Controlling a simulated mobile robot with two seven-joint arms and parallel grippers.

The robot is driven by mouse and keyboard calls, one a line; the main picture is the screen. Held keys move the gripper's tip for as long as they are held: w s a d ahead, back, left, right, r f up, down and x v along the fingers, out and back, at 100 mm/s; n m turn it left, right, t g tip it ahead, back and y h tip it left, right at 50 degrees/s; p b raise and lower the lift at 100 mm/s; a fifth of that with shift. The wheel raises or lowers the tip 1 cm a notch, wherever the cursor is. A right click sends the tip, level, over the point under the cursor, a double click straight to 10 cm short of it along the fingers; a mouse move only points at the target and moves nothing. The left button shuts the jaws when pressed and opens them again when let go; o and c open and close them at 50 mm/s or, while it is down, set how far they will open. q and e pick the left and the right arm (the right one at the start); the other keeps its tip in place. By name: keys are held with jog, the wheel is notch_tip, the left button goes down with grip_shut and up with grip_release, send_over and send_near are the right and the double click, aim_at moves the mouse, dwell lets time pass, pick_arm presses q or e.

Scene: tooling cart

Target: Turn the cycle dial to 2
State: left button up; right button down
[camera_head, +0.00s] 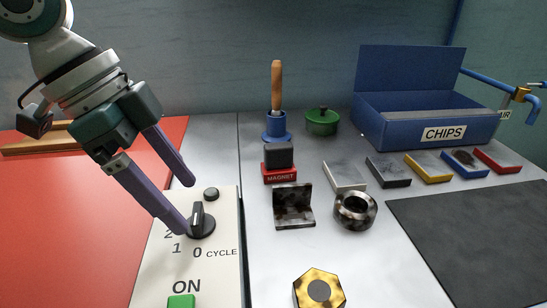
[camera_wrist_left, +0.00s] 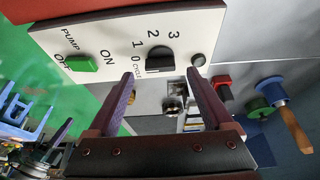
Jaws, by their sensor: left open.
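The cycle dial (camera_head: 205,226) is a black knob with a raised ridge on the cream panel. A light mark shows on the ridge's far part; I cannot tell which number it points to. In the head view 0, 1 and part of 2 show, and my finger hides the area beyond. The left wrist view shows the dial (camera_wrist_left: 161,62) with 0, 1, 2 and 3 around it. My left gripper (camera_head: 187,206) is open, one finger overlapping the dial's left side in the head view. In the left wrist view, the fingertips (camera_wrist_left: 159,74) flank the dial; contact is unclear.
A small dark round knob (camera_head: 211,194) sits just beyond the dial, and a green button (camera_head: 181,301) is nearer. To the right stand a magnet block (camera_head: 279,173), a dark angle bracket (camera_head: 293,210), a metal ring (camera_head: 355,211) and a blue chips bin (camera_head: 400,122).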

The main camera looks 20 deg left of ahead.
aim_at(196, 212)
pick_arm(q)
jog(key=shift+x, duration=1.6)
grip_shut()
